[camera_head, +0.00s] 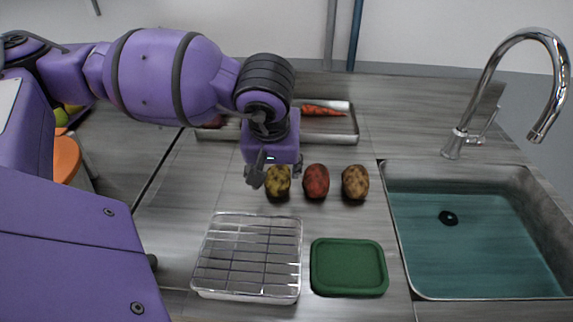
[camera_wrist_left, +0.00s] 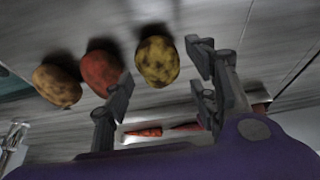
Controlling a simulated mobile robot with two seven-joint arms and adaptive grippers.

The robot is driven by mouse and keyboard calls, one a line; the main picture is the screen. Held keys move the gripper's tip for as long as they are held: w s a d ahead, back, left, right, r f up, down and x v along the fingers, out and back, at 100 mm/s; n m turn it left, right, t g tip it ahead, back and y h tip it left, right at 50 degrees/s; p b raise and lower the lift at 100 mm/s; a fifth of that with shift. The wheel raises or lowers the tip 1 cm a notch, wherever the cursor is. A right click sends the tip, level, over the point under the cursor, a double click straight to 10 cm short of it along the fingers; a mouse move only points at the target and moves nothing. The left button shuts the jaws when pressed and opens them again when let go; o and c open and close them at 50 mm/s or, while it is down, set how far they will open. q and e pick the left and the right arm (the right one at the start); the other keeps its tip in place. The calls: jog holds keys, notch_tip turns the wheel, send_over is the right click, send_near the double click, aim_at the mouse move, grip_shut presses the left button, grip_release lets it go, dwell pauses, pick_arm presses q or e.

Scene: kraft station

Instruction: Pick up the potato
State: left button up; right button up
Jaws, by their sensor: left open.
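Three potatoes lie in a row on the grey wood-grain counter. The left one is yellow with dark patches (camera_head: 278,184), the middle one is red (camera_head: 316,182), the right one is tan and speckled (camera_head: 355,183). My left gripper (camera_head: 276,172) is open and empty, just above and behind the yellow potato. In the left wrist view the yellow potato (camera_wrist_left: 157,62) shows beyond the gap between the open fingers (camera_wrist_left: 158,88). The red potato (camera_wrist_left: 101,72) is by one finger, and the tan potato (camera_wrist_left: 57,86) lies farther left. My right gripper does not show.
A metal tray (camera_head: 342,130) with a carrot (camera_head: 322,110) is behind the potatoes. A wire rack over a white tray (camera_head: 248,295) and a green lid or board (camera_head: 348,267) are in front. A sink (camera_head: 470,240) with a tall faucet (camera_head: 455,143) is at right.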

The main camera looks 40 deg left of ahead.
aim_at(278, 173)
pick_arm(q)
jog(key=x, duration=0.3)
jog(key=shift+w+f, duration=0.25)
jog(key=shift+w, duration=0.2)
jog(key=shift+a+f, duration=0.15)
jog(key=shift+f, duration=0.05)
jog(key=shift+c, duration=0.7)
jog(key=c, duration=0.8)
jog(key=shift+w, duration=0.1)
jog(key=shift+c, duration=0.2)
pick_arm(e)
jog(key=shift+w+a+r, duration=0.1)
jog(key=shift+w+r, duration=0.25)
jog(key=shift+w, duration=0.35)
pick_arm(q)
jog(key=shift+r, duration=0.1)
